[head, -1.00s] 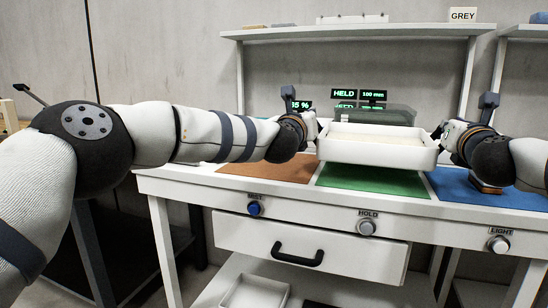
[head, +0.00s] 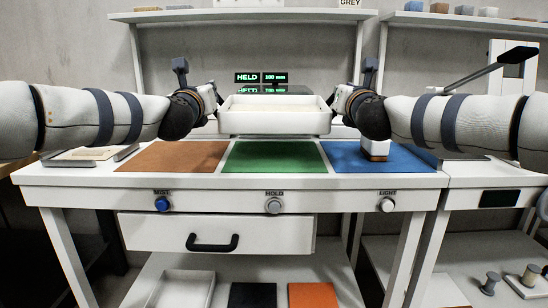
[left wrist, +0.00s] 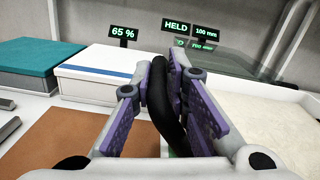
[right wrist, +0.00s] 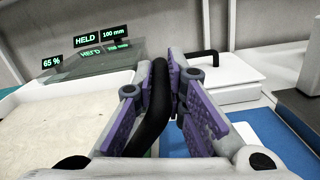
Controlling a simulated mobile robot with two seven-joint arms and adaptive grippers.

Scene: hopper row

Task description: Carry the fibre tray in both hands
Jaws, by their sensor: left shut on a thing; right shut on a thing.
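The fibre tray (head: 275,123) is a white, shallow tray holding a pale, flat fill. In the head view it is level above the back of the green mat (head: 274,157). My left gripper (head: 217,98) is at its left end, shut on a black handle (left wrist: 163,112) in the left wrist view. My right gripper (head: 334,98) is at its right end, shut on a black handle (right wrist: 154,112) in the right wrist view. The pale fill shows in both wrist views, at right in the left one (left wrist: 275,112) and at left in the right one (right wrist: 50,125).
A brown mat (head: 172,157) and a blue mat (head: 350,157) flank the green one. Green-lit displays (head: 260,78) reading HELD and 100 mm stand behind the tray. A shelf (head: 240,15) runs above.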

